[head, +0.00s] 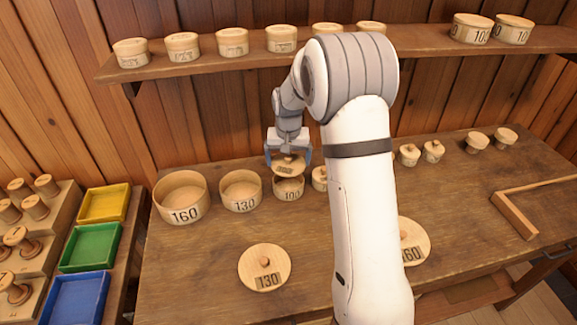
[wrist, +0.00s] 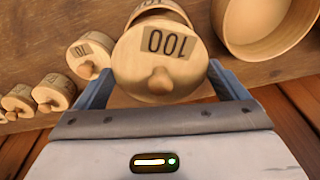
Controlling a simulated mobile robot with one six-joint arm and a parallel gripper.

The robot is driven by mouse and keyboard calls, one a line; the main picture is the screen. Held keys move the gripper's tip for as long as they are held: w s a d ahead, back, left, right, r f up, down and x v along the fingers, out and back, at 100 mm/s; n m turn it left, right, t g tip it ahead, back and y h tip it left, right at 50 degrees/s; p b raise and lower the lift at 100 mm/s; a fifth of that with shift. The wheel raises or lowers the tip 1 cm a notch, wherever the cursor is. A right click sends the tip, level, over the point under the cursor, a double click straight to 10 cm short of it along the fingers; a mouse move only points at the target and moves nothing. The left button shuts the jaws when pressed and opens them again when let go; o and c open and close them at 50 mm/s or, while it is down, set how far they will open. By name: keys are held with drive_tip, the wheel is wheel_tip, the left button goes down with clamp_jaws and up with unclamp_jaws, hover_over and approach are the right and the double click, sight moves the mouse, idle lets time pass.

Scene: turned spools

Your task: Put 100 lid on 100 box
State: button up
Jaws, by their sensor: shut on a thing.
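The 100 lid (head: 290,169) is a round wooden disc with a knob and a printed 100. My gripper (head: 288,158) is shut on it. In the wrist view the lid (wrist: 158,68) fills the space between the blue fingers (wrist: 160,88), its knob towards me. The 100 box (head: 289,194) is a small open round wooden box standing on the table. The lid is just above the box in the head view and hides part of its opening. In the wrist view only a bit of the box (wrist: 155,5) shows behind the lid. I cannot tell whether they touch.
Open boxes 130 (head: 240,203) and 160 (head: 184,214) stand left of the 100 box. A small lidded box (head: 319,178) is close on its right. The 130 lid (head: 264,267) and the 160 lid (head: 414,240) lie in front. A shelf (head: 230,62) with boxes is above.

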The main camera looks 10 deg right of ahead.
sight(288, 156)
drive_tip(key=shift+f+b, duration=1.5)
drive_tip(key=shift+f, duration=1.05)
drive_tip(key=shift+f+b, duration=0.15)
drive_tip(key=shift+b, duration=0.15)
drive_tip(key=o, duration=0.6)
drive_tip(key=shift+o, duration=0.2)
drive_tip(key=shift+s, duration=0.1)
drive_tip(key=shift+r, duration=0.2)
drive_tip(key=shift+r+p, duration=0.35)
drive_tip(key=shift+r, duration=0.05)
drive_tip(key=shift+r, duration=0.2)
drive_tip(key=shift+r+p, duration=2.15)
drive_tip(key=shift+r, duration=1.35)
